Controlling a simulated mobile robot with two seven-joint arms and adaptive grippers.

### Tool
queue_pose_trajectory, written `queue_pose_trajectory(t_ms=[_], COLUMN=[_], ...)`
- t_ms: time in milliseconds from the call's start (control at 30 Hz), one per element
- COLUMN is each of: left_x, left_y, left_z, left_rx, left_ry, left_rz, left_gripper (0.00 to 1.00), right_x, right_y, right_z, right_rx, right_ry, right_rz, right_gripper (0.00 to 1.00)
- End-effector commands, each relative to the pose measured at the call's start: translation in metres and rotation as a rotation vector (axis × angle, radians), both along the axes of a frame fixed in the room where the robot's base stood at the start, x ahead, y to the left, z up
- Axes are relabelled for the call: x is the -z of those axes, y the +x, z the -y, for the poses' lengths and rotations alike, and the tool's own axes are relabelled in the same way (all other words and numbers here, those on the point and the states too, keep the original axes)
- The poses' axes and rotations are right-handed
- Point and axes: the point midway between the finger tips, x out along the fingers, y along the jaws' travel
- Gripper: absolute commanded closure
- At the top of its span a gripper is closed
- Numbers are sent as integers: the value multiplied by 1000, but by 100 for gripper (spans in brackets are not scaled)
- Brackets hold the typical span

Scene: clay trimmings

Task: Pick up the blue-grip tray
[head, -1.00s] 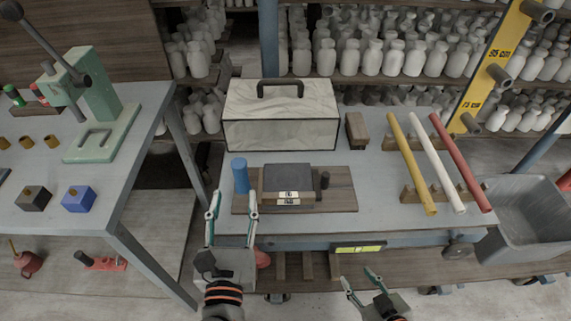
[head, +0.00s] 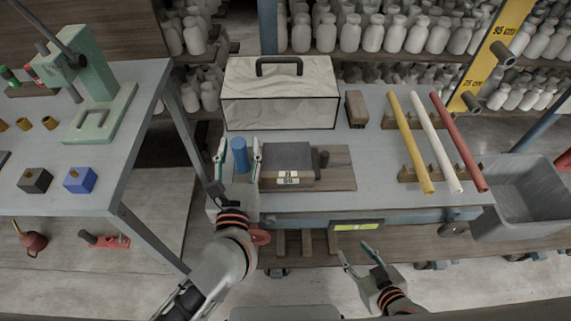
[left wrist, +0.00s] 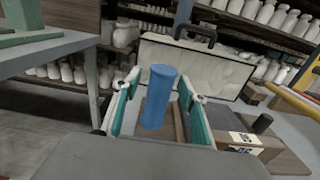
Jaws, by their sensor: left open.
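The blue-grip tray (head: 340,172) is a brown wooden board lying on the grey workbench. A blue upright cylinder grip (head: 240,155) stands at its left end and a dark grip (head: 323,159) at its right. A dark grey block (head: 287,158) with white labels sits on it. My left gripper (head: 239,148) is open, with one finger on each side of the blue grip. The left wrist view shows the blue grip (left wrist: 158,97) upright between the parted fingers, with no clear contact. My right gripper (head: 354,249) is open and empty in front of the bench.
A large pale block with a dark handle (head: 280,97) stands behind the tray. A brown brush-like block (head: 356,109) and yellow, white and red rods (head: 437,145) lie to the right. A grey bin (head: 520,200) is far right. A table with a green press (head: 95,95) is left.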

Motion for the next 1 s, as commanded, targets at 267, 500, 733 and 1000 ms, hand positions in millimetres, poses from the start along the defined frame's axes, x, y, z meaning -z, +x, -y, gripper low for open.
queue_pose_trajectory(t_ms=[267,500,733,1000], left_x=[0,-2,-10,-58], left_y=[0,0,0,0], left_z=[0,0,0,0], left_rx=[0,0,-1,0], left_ry=[0,-4,-6,-9], left_rz=[0,4,5,10], left_gripper=[92,100,100,100], right_x=[1,0,-5,-23], right_y=[0,0,2,6], right_z=[0,0,0,0], right_rx=[-1,-1,-1,-1], right_ry=[-1,-1,-1,0], right_rz=[-1,0,5,17], right_gripper=[60,60,60,60])
